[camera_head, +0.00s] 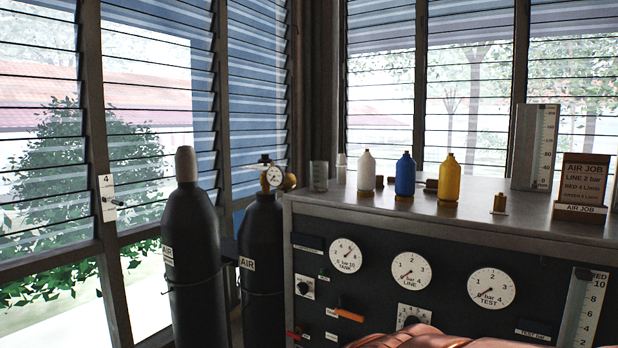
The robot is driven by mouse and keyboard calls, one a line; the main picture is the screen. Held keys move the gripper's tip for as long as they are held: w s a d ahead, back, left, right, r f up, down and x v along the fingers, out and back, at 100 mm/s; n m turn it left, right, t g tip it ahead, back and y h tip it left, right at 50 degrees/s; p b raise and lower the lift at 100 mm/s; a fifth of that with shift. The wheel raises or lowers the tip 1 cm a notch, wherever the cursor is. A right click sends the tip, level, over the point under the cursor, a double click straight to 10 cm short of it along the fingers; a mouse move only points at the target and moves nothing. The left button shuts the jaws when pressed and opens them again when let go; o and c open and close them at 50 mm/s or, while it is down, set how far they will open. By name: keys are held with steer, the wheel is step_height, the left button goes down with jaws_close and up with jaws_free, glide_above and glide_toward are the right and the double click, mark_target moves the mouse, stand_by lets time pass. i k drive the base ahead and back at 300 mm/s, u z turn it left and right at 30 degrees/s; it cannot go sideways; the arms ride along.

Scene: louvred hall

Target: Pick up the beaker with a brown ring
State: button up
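A clear grey beaker (319,176) stands upright at the far left end of the bench top. I cannot make out a brown ring on it at this size. A smaller pale vessel (341,168) stands just to its right, partly behind the white bottle.
White (366,174), blue (405,175) and yellow (448,178) bottles stand on the bench (510,216), with small brown blocks between. A brass piece (499,204), sign (582,186) and scale board (535,148) stand right. Dark cylinders (194,262) stand left.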

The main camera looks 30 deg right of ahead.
mark_target(319, 169)
steer(key=i, duration=1.05)
steer(key=u, duration=1.35)
steer(key=i, duration=0.5)
steer(key=z, duration=2)
